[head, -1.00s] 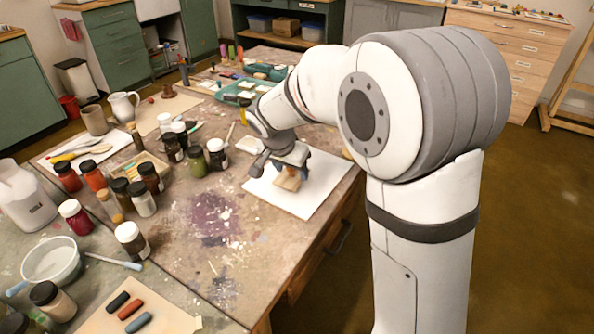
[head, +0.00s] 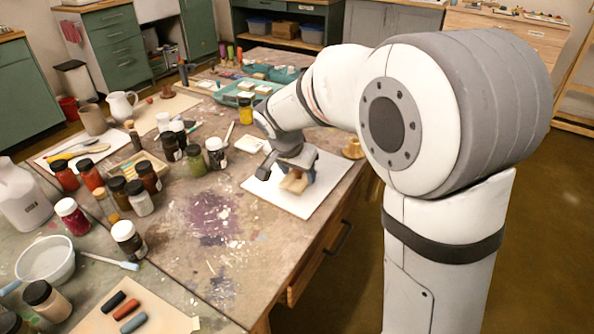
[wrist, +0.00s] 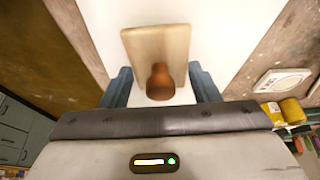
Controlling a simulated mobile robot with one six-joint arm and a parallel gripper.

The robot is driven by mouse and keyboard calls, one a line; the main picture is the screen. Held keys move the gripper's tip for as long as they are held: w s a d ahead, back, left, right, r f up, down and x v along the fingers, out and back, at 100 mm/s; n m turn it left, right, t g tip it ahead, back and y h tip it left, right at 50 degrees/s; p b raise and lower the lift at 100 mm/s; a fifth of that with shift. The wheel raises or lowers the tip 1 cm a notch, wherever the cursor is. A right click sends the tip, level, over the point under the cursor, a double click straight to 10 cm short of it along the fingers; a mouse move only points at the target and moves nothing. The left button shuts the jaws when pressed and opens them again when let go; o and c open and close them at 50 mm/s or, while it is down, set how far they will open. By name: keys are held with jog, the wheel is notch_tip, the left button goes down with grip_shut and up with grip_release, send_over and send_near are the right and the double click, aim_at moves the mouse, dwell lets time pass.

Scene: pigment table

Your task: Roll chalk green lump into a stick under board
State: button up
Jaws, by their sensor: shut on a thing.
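My gripper (head: 293,170) is shut on the brown knob (wrist: 160,82) of a small pale wooden board (wrist: 157,45). The blue-grey fingers stand on either side of the knob in the wrist view. The board also shows in the head view (head: 293,184), low over the white sheet (head: 262,183) at the table's right edge. I cannot tell whether the board touches the sheet. No green lump shows in either view; anything under the board is hidden.
Several pigment jars stand to the left on the stained table (head: 205,255), with a yellow-lidded jar (head: 245,110) behind the sheet. A brass-coloured item (head: 352,148) is at the right edge. Dark, red and blue sticks (head: 130,309) lie in front. The table's middle is clear.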

jog(key=shift+s+d+f+b, duration=0.1)
jog(key=shift+s+d+b, duration=0.5)
jog(key=shift+s+d, duration=0.4)
jog(key=shift+w+a, duration=1.85)
jog(key=shift+a, duration=0.25)
jog(key=shift+s+d+f+b, duration=0.1)
jog(key=shift+s+d+b, duration=0.6)
jog(key=shift+s+d, duration=0.3)
jog(key=shift+s+d+b, duration=0.65)
jog(key=shift+s+d, duration=0.15)
jog(key=shift+d, duration=0.4)
jog(key=shift+w+a, duration=0.9)
jog(key=shift+a, duration=0.2)
jog(key=shift+w+a, duration=0.9)
jog(key=shift+a, duration=0.2)
jog(key=shift+s+d+b, duration=0.5)
jog(key=shift+s+d, duration=0.4)
jog(key=shift+d, duration=0.25)
jog(key=shift+r+p, duration=2.75)
jog(key=shift+r, duration=1.25)
